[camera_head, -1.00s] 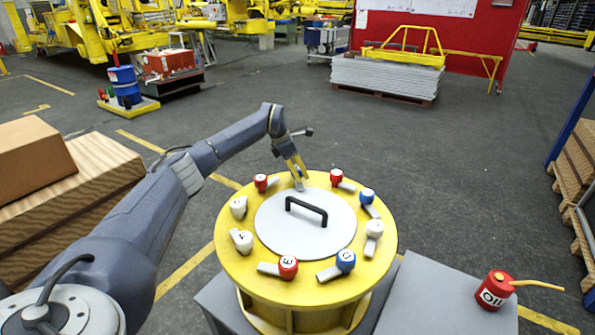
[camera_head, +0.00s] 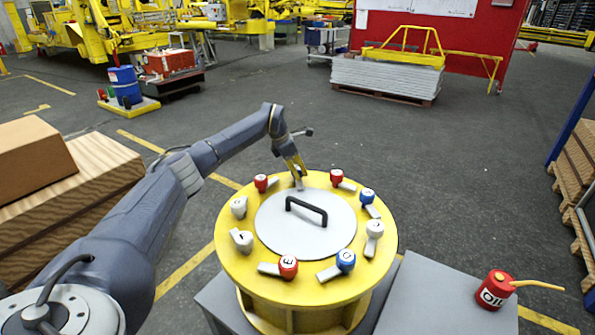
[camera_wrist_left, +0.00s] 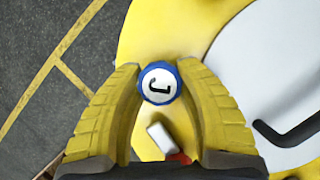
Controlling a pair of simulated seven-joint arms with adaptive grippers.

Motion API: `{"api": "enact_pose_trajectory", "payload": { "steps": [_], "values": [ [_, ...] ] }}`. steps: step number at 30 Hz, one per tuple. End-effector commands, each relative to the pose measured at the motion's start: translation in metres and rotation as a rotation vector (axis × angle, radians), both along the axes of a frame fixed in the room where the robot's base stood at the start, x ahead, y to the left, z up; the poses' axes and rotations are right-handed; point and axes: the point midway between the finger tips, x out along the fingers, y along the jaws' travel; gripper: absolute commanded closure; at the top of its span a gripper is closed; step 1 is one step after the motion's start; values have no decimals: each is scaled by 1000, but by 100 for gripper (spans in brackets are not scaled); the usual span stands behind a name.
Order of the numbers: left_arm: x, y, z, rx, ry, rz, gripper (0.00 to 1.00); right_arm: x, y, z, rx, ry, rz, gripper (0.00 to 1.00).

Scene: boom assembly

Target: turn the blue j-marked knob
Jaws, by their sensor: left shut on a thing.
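The blue knob with a white top marked J (camera_wrist_left: 158,83) sits between the two yellow fingers of my left gripper in the left wrist view. My left gripper (camera_wrist_left: 159,72) is shut on this knob, one finger on each side. In the head view my left gripper (camera_head: 297,171) points down at the far side of the yellow round drum (camera_head: 228,248), and it hides the J knob there. A grey lever end (camera_head: 299,185) shows just below the fingertips. My right gripper is not in view.
Several red, white and blue knobs with grey levers ring the drum; a red knob (camera_head: 261,183) is close to my left gripper. A black handle (camera_head: 306,207) stands on the grey lid (camera_head: 277,235). A red oil can (camera_head: 495,290) stands at the right.

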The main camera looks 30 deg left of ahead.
Motion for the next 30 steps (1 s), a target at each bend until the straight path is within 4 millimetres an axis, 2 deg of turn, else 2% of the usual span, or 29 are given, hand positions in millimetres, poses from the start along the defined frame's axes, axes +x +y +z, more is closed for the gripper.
{"api": "enact_pose_trajectory", "payload": {
  "steps": [8,30],
  "values": [
    [0,0,0,2,-1,151,93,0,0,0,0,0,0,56],
    [1,-1,1,1,-6,848,94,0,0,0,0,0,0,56]
  ]
}}
